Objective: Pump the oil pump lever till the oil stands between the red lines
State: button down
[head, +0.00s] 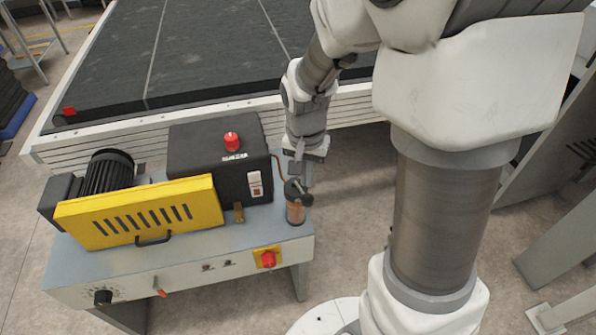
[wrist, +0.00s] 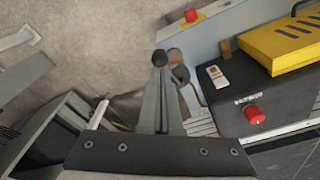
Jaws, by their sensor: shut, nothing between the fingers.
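The oil pump (head: 295,213) is a small amber cylinder with a dark top at the right end of the grey bench. A black round knob (head: 307,200), apparently on its lever, sticks out to the right. My gripper (head: 305,183) is shut and empty, pointing down right at the pump's top. In the wrist view the shut fingers (wrist: 161,82) reach toward a black knob (wrist: 160,58) and a dark round part (wrist: 180,73); whether they touch is unclear. The amber body (wrist: 174,55) is partly covered there. The oil level and red lines are too small to read.
A black box (head: 212,150) with a red button (head: 232,139) and a white plate (head: 255,184) stands left of the pump. A yellow guard (head: 140,212) and a red switch (head: 268,259) are on the bench. A wide black conveyor (head: 200,50) lies behind.

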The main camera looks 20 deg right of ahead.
aim_at(306, 201)
jog(key=shift+f, duration=0.1)
jog(key=f+b, duration=0.3)
jog(key=f, duration=0.1)
jog(key=f+b, duration=0.2)
jog(key=shift+w+d+f+b, duration=0.2)
jog(key=shift+w+f+b, duration=0.1)
jog(key=shift+w+f, duration=0.1)
dwell(0.3)
notch_tip(306, 201, down, 4)
jog(key=b, duration=0.3)
jog(key=shift+f+b, duration=0.25)
jog(key=shift+b, duration=0.05)
jog(key=shift+r, duration=0.1)
jog(key=shift+s, duration=0.1)
